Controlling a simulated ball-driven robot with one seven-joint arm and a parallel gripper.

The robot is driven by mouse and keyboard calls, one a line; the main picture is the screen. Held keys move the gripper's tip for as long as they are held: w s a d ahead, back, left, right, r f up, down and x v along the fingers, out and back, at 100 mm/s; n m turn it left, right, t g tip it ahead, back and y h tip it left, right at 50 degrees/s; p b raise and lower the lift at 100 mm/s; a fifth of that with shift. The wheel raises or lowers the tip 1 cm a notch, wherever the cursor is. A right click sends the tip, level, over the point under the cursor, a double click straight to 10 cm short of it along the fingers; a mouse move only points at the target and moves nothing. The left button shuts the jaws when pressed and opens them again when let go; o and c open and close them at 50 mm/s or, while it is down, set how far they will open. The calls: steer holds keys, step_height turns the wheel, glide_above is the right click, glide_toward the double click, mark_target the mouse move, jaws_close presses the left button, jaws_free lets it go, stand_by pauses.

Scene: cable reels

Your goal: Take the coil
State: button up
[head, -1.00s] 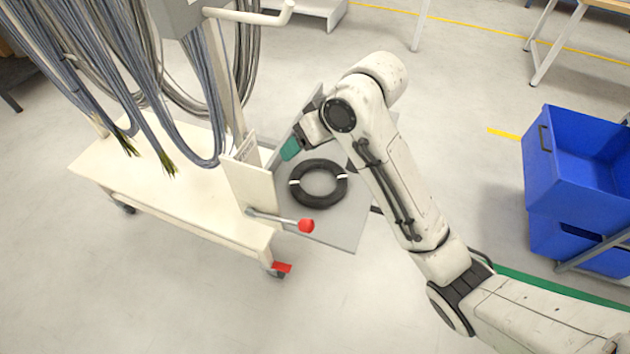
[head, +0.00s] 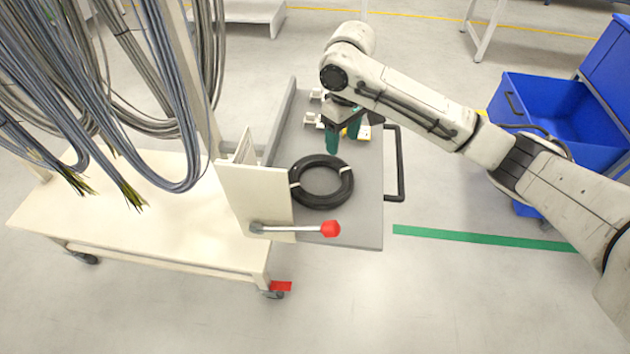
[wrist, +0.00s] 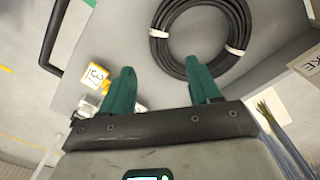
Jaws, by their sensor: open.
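The coil (head: 320,199) is a black ring of cable with white ties. It lies flat on the grey tray (head: 362,214) in the head view. My gripper (head: 342,136) has green fingers pointing down over the tray, just behind the coil. In the wrist view my gripper (wrist: 162,82) is open, with its two fingers apart and nothing held between them. The gap to the coil's surface is hard to judge.
A white panel (head: 257,200) and a red-knobbed lever (head: 330,228) stand beside the coil. The tray has a black handle (head: 399,165) at right. Cables hang at left; blue bins (head: 560,110) stand right.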

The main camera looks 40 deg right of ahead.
mark_target(339, 163)
steer(key=f, duration=0.8)
steer(key=shift+w+d+f, duration=0.1)
steer(key=shift+w+f, duration=0.15)
jaws_close()
stand_by(0.4)
